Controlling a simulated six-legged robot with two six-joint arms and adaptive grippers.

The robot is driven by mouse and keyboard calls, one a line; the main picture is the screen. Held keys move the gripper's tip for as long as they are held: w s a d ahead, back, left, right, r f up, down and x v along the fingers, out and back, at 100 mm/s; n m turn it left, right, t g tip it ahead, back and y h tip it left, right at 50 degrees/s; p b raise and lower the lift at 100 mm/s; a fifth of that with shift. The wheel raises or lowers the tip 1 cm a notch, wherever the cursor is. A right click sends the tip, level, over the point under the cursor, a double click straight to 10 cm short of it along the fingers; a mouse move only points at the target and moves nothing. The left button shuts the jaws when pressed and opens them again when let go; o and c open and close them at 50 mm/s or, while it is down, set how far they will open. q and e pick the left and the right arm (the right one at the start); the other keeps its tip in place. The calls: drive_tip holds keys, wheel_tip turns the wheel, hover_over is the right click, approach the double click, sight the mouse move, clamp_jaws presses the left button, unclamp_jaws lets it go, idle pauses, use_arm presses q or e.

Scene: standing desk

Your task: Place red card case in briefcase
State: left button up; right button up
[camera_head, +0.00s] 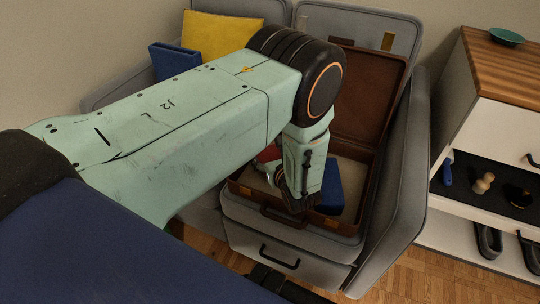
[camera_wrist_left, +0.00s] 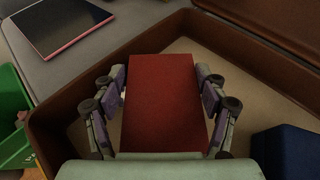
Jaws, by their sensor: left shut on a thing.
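The red card case (camera_wrist_left: 160,100) is held between the fingers of my left gripper (camera_head: 290,194), which is shut on it. In the head view only a small red part of the case (camera_head: 268,153) shows beside my wrist. The brown briefcase (camera_head: 369,98) stands open on a grey seat, lid raised at the back. In the left wrist view the case is over the briefcase's interior, near its wall (camera_wrist_left: 107,66). I cannot tell whether it touches the bottom. A dark blue item (camera_head: 332,186) lies inside the briefcase, also seen in the wrist view (camera_wrist_left: 288,152). My right gripper is not visible.
A yellow item (camera_head: 215,33) and a blue item (camera_head: 172,60) stand behind my arm. A dark flat item with a pink edge (camera_wrist_left: 60,25) lies outside the briefcase, near a green item (camera_wrist_left: 14,118). A shelf unit (camera_head: 500,65) stands at right.

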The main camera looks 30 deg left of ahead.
use_arm(q)
drive_tip(key=shift+f, duration=0.5)
drive_tip(key=o, duration=1.2)
drive_tip(key=shift+f, duration=0.1)
